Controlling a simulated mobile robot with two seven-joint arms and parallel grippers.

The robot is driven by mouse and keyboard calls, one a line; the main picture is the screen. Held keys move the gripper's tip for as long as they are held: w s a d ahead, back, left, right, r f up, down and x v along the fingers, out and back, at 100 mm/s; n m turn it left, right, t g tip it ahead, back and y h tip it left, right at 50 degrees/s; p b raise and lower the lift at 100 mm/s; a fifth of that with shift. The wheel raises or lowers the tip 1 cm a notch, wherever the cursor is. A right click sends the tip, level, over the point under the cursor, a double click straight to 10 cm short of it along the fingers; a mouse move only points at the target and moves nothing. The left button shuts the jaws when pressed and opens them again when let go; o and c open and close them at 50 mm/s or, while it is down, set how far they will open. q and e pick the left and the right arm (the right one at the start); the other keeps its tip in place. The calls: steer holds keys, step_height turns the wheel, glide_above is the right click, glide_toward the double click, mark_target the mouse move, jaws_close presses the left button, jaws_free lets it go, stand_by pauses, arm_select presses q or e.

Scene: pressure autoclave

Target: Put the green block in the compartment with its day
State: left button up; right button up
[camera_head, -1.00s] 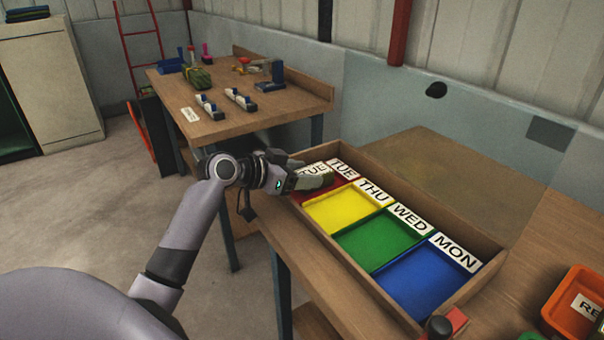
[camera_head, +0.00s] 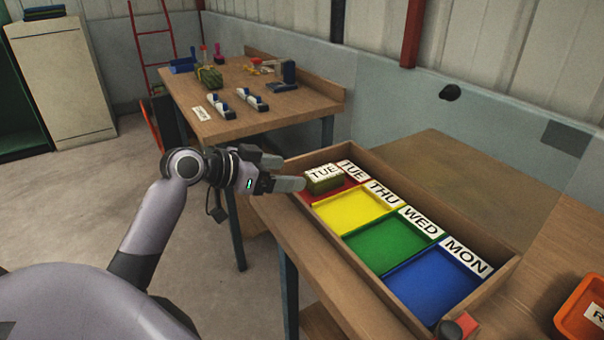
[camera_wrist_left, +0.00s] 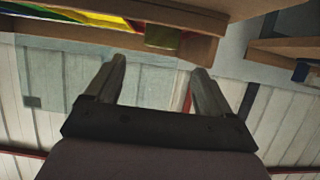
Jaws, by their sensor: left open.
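The green block (camera_head: 323,181) has a white TUE label on top. It sits in the red compartment (camera_head: 349,183) of the wooden tray (camera_head: 375,284), beside that compartment's own TUE label (camera_head: 352,170). My left gripper (camera_head: 287,177) is open and empty, just left of the block and apart from it. In the left wrist view the two fingers (camera_wrist_left: 156,83) stand apart with nothing between them, and the block (camera_wrist_left: 162,37) shows beyond them at the tray. My right gripper is not in view.
The tray also has yellow (camera_head: 351,209), green (camera_head: 391,244) and blue (camera_head: 434,284) compartments labelled THU, WED and MON. An orange bin (camera_head: 582,310) stands at the lower right. A second table (camera_head: 228,122) with several items stands behind.

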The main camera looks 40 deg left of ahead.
arm_select(q)
steer(key=shift+v, duration=2)
